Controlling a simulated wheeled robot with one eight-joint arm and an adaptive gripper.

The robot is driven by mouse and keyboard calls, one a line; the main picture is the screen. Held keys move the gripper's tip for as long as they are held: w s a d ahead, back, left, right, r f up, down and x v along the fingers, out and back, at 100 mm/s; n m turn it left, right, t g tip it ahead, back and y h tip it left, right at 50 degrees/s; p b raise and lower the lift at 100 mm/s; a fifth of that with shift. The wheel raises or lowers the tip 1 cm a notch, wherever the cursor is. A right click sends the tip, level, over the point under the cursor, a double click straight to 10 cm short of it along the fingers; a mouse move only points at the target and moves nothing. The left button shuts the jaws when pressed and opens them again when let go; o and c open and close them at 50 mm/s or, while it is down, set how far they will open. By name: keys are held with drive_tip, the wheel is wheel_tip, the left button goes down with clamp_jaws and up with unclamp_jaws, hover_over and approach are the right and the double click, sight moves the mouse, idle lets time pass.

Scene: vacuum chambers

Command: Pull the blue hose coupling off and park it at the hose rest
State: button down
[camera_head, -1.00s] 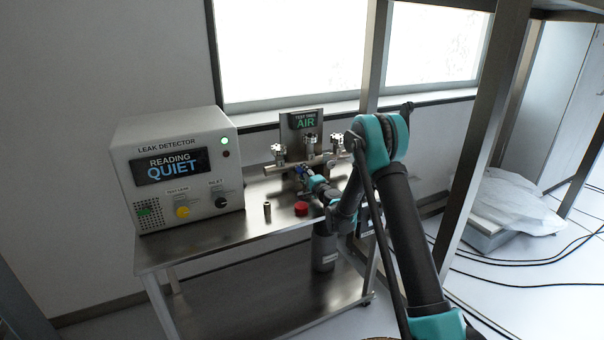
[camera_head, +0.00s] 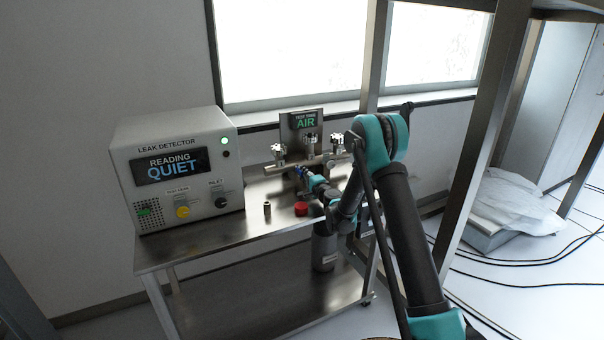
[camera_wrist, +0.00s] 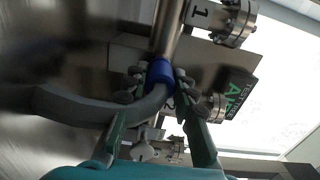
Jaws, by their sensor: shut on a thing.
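The blue hose coupling (camera_wrist: 160,73) is a short blue collar at the end of a curved grey hose (camera_wrist: 85,107). It lies in line with the end of a bare metal tube (camera_wrist: 169,30) in the wrist view, and I see no clear gap between them. My gripper (camera_wrist: 158,82) is shut on the coupling, one finger on each side. In the head view my gripper (camera_head: 304,173) is at the front of the test tree manifold (camera_head: 284,168), small and partly hidden by my wrist. I cannot make out the hose rest.
The leak detector (camera_head: 178,130) stands on the left of the steel cart (camera_head: 190,243) and reads QUIET. A red cap (camera_head: 301,209) and a small metal cylinder (camera_head: 267,209) are on the cart top. The test tree sign (camera_head: 305,121) reads AIR. A steel post (camera_head: 480,130) rises at right.

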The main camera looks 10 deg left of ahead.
drive_tip(key=shift+d, duration=0.1)
drive_tip(key=shift+v, duration=2.95)
drive_tip(key=shift+s, duration=0.1)
drive_tip(key=shift+s+a+r+g+h, duration=0.5)
drive_tip(key=shift+s+a+r+g, duration=0.05)
drive_tip(key=shift+s+a+g, duration=0.3)
drive_tip(key=shift+s+a+r+g+h, duration=0.5)
drive_tip(key=shift+s+a+g, duration=0.25)
drive_tip(key=shift+s+a, duration=0.1)
drive_tip(key=s+a+r+g+h, duration=0.7)
drive_tip(key=s+a+g+h, duration=0.1)
drive_tip(key=s+a+g, duration=0.35)
drive_tip(key=shift+s+d+f, duration=0.1)
drive_tip(key=shift+s+f, duration=0.1)
drive_tip(key=shift+f, duration=0.6)
drive_tip(key=shift+s+d+f, duration=0.1)
drive_tip(key=shift+s+f, duration=0.05)
drive_tip(key=shift+f, duration=0.65)
drive_tip(key=shift+s+f, duration=0.2)
drive_tip(key=shift+f, duration=0.6)
drive_tip(key=shift+f, duration=0.35)
